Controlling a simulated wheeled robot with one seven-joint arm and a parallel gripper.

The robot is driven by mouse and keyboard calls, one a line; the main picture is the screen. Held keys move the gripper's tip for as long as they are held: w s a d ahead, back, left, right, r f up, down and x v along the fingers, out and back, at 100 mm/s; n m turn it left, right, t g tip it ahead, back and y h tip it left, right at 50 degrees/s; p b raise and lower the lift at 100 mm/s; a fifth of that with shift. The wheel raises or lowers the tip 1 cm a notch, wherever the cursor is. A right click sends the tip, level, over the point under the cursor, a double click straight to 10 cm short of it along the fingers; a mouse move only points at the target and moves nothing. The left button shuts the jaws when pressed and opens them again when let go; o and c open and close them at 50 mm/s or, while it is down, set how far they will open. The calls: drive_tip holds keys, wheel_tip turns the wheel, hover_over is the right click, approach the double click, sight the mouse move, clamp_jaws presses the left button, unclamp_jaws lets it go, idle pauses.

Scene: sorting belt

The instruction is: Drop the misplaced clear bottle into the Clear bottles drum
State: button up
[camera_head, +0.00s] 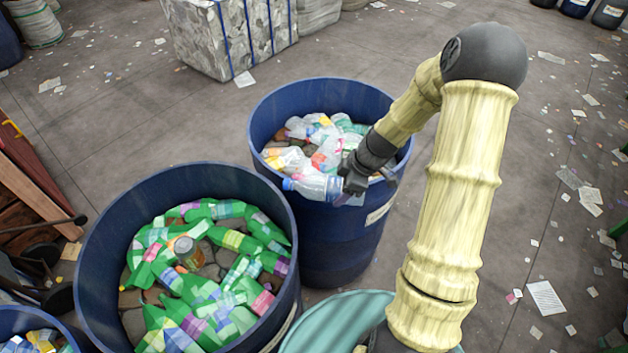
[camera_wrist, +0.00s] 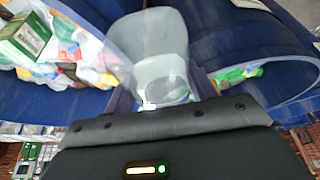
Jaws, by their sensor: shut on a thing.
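My gripper (camera_head: 352,182) is shut on a clear bottle (camera_head: 315,187) with a blue cap, held tilted sideways. In the head view the bottle overlaps the near rim of a blue drum (camera_head: 335,245) that holds mostly clear bottles; its height above the rim is hard to tell. The drum's label is partly seen and unreadable. In the wrist view the bottle (camera_wrist: 160,45) sits blurred between the fingers, with drum walls on both sides. A second blue drum (camera_head: 95,285) at the left holds green bottles and a metal can (camera_head: 188,252).
Part of a third drum (camera_head: 75,340) shows at the bottom left. A strapped bale (camera_head: 235,40) stands behind the clear-bottle drum. Wooden boards (camera_head: 32,185) lie at the left edge. The floor to the right is open, with scattered paper scraps.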

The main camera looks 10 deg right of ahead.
sight(337, 181)
drive_tip(key=m, duration=0.1)
drive_tip(key=m+t, duration=0.1)
drive_tip(key=r+m, duration=0.1)
drive_tip(key=shift+w+a+h, duration=0.15)
drive_tip(key=shift+a+h, duration=0.15)
drive_tip(key=shift+a, duration=0.05)
drive_tip(key=m, duration=0.2)
drive_tip(key=m+t+h, duration=0.1)
drive_tip(key=shift+w+a+r+m, duration=0.15)
drive_tip(key=shift+a+r+m, duration=0.15)
drive_tip(key=shift+r+m, duration=0.1)
drive_tip(key=m, duration=0.2)
drive_tip(key=r+m+t+h, duration=0.1)
drive_tip(key=m, duration=0.1)
drive_tip(key=shift+a+r, duration=0.1)
drive_tip(key=shift+h, duration=0.3)
